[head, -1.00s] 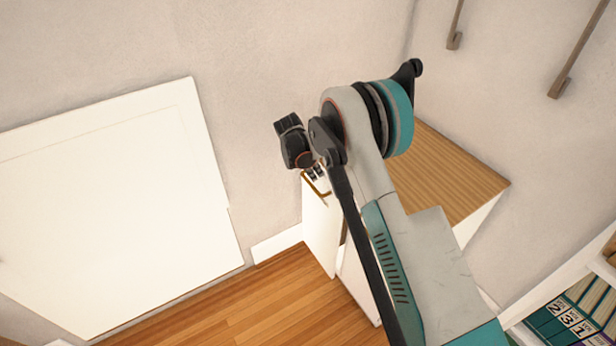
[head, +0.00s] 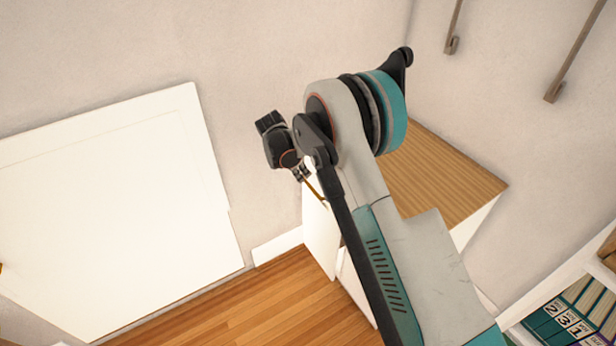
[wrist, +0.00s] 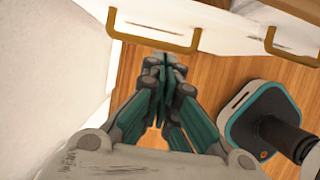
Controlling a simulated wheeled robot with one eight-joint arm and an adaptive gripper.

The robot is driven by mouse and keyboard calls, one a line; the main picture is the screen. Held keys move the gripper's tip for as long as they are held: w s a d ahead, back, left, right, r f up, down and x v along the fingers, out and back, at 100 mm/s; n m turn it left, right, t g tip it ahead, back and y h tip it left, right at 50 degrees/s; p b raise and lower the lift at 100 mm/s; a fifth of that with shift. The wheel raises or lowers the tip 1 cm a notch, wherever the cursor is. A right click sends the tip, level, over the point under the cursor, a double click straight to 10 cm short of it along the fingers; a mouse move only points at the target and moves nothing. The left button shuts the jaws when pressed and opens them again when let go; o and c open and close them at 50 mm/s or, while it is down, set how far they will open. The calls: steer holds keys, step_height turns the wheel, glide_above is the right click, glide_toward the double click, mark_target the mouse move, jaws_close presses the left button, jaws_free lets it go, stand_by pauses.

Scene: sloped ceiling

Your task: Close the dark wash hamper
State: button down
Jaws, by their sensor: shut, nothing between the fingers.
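No dark hamper shows clearly in either view. A white cabinet with a wood-grain top (head: 440,175) stands against the wall, mostly behind my arm. A white front panel (head: 318,240) juts out at its left side, with a brass handle (head: 315,188) near its top. In the wrist view a white front edge (wrist: 215,38) carries a brass handle (wrist: 150,38) and a second brass handle (wrist: 287,50). My gripper (head: 301,173) is shut and empty beside the panel's top. Its teal fingers (wrist: 163,65) are just below the first handle; contact is unclear.
A large white panel (head: 110,210) leans at the left wall. A shelf with binders (head: 565,325) is at lower right. Wooden floor (head: 260,305) is open in front of the panel. Two wall brackets (head: 452,45) hang at upper right.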

mark_target(336, 186)
steer(key=p+v, duration=0.2)
steer(key=v, duration=0.3)
steer(key=s+d+f, duration=0.2)
steer(key=s+d, duration=0.1)
steer(key=s, duration=0.4)
steer(key=w+d+f+b, duration=0.4)
steer(key=d+f+b, duration=0.2)
steer(key=f, duration=0.2)
steer(key=shift+w+d+f, duration=0.2)
steer(key=shift+d+f, duration=0.1)
steer(key=d, duration=0.1)
steer(key=w+d, duration=0.2)
steer(key=d, duration=0.1)
steer(key=shift+w+d, duration=0.1)
steer(key=shift+w, duration=0.15)
